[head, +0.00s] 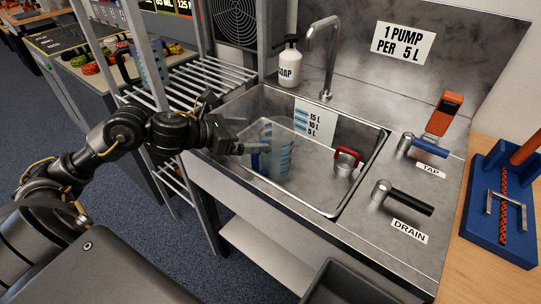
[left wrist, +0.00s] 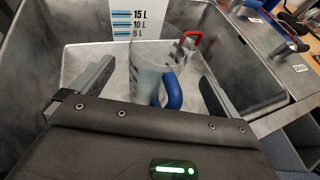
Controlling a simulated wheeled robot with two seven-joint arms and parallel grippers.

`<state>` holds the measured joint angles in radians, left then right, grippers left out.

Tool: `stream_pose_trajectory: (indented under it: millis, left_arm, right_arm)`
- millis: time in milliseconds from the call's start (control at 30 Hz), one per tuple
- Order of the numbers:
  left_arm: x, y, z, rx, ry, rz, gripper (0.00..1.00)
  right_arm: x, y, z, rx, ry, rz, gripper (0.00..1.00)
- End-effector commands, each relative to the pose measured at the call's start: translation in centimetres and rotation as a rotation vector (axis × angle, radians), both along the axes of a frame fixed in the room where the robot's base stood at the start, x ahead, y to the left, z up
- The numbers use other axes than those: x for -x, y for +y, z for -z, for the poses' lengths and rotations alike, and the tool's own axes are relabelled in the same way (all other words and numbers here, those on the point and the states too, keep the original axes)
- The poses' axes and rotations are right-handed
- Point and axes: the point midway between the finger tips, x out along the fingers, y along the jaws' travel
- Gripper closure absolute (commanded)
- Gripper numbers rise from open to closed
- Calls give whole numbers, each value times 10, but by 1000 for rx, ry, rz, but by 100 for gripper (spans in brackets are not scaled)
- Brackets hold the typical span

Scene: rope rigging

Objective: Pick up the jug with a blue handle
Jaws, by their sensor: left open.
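The jug (head: 281,157) is clear with blue marks and stands in the sink (head: 230,112). Its blue handle (head: 255,162) faces my left gripper. In the left wrist view the clear jug (left wrist: 150,70) and its blue handle (left wrist: 173,92) lie between the two open fingers, with a gap on each side. My left gripper (head: 255,146) is open at the sink's left part, next to the handle; it also shows in the left wrist view (left wrist: 155,80). Whether a finger touches the jug, I cannot tell. My right gripper is not in view.
A faucet (head: 322,60) and a soap bottle (head: 290,64) are behind the sink. The blue tap lever (head: 430,147) and black drain lever (head: 410,201) are on the right. A wire rack (head: 185,85) stands on the left.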

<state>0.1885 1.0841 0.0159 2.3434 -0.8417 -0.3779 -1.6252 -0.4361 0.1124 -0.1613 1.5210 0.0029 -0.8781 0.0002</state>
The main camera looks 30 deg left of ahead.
Motion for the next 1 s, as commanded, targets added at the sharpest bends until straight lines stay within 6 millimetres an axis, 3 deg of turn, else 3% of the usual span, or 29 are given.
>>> stream_pose_trajectory:
  millis: [267,633,933,1000]
  left_arm:
    - [-6,-4,3,-1,1,2,0]
    - [-43,-23,23,1,1,1,0]
    - [-46,-25,26,-3,1,3,0]
    - [-46,-25,26,-2,1,3,9]
  right_arm:
    - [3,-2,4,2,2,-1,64]
    - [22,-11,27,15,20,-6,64]
    - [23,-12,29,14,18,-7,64]
    - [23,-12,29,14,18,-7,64]
